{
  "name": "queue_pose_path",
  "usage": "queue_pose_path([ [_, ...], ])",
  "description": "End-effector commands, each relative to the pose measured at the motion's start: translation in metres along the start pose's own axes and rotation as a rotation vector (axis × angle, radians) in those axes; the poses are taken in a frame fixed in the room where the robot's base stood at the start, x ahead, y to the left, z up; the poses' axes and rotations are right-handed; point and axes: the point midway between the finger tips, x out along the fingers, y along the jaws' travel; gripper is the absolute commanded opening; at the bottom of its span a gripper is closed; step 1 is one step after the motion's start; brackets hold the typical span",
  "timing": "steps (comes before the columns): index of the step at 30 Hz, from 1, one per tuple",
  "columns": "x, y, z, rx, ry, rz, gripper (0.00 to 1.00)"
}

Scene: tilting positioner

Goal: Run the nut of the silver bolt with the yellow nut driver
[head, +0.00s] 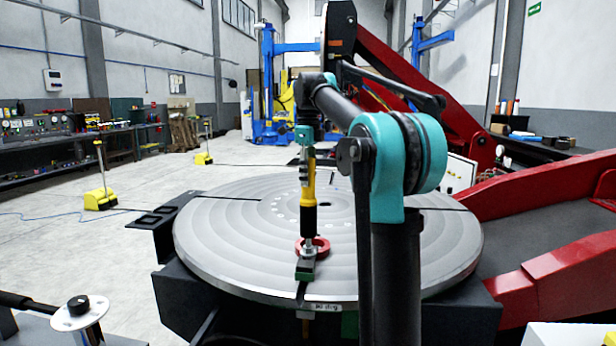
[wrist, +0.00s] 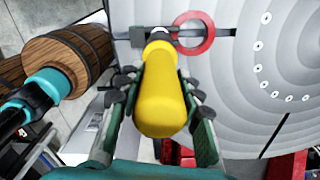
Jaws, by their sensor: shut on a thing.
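The yellow nut driver (head: 308,197) stands about upright over the front part of the round positioner table (head: 230,235). My gripper (head: 308,168) is shut on its upper part, from above. In the wrist view the yellow handle (wrist: 160,95) lies between both fingers. The driver's dark lower end reaches down to a silver piece (head: 309,247) at the red ring (head: 325,246), where the silver bolt seems to be. The nut is hidden, and I cannot tell whether the driver is seated on it. The red ring also shows in the wrist view (wrist: 208,38).
A dark green clamp-like block (head: 305,268) sits just in front of the ring, near the table's rim. Slots cut the table's face. A large red arm structure (head: 545,190) stands at the right. The floor to the left is mostly clear, with yellow stands (head: 100,198).

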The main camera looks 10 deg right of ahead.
Motion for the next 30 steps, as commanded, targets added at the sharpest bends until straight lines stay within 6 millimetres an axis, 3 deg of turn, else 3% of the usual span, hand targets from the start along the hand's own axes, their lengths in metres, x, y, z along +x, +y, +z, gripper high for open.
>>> queue_pose_path([
  [30, 0.041, 0.0, 0.0, 0.0, 0.0, 0.0, 0.0],
])
